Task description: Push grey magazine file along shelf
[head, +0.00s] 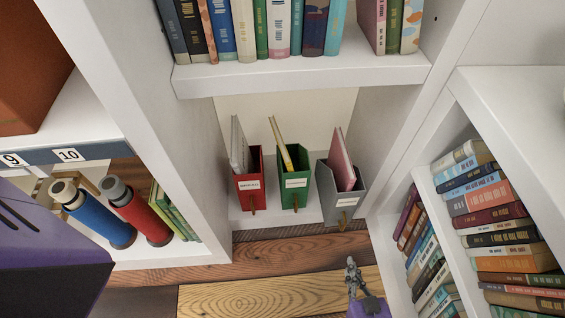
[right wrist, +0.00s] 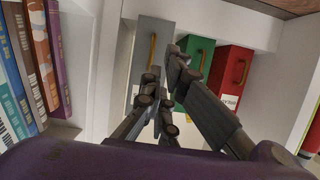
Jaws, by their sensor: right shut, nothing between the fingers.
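The grey magazine file (head: 343,206) stands upright on the low shelf, rightmost of a row of files, with a pink book in it. A green file (head: 294,190) stands to its left, then a red file (head: 249,190). A gap separates the grey file from the green one. My right gripper (head: 351,264) is shut and empty, in front of and below the grey file. In the right wrist view, the grey file (right wrist: 152,50) is ahead of the fingertips (right wrist: 164,68), which partly overlap it; contact cannot be told. My left gripper is not in view.
The low shelf (head: 305,216) has white side walls close on both sides. Books fill the shelf above (head: 300,74) and the right-hand bookcase (head: 420,185). The plank floor (head: 250,295) in front is clear.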

